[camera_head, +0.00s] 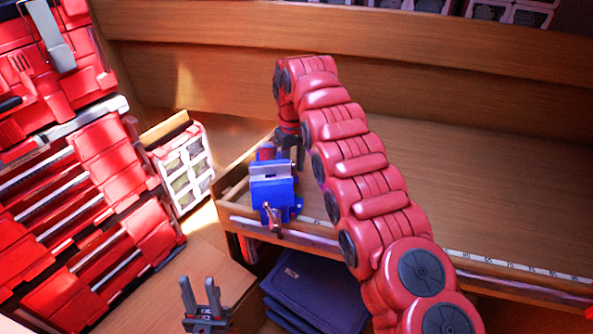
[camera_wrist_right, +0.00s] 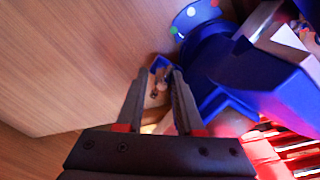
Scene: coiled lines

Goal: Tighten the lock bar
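A blue vise (camera_head: 272,190) with grey jaws is mounted at the near left corner of the workbench. A copper-coloured bar (camera_head: 270,214) shows on its front; I cannot tell whether it is the lock bar. My right gripper (camera_head: 291,142) is just behind the vise, partly hidden by it. In the right wrist view my right gripper (camera_wrist_right: 159,75) is open, with its fingers apart beside the blue vise body (camera_wrist_right: 255,85). A small blue and brown part (camera_wrist_right: 158,80) shows between the fingertips; contact is unclear. My left gripper (camera_head: 200,284) is open and empty at the lower left.
The wooden workbench (camera_head: 480,190) has a ruler strip (camera_head: 520,268) along its front edge, and its top is mostly clear. Red tool cases (camera_head: 90,215) stand at the left, with a white-framed organizer (camera_head: 184,170) beside the bench. Dark blue folded items (camera_head: 315,290) lie below the bench.

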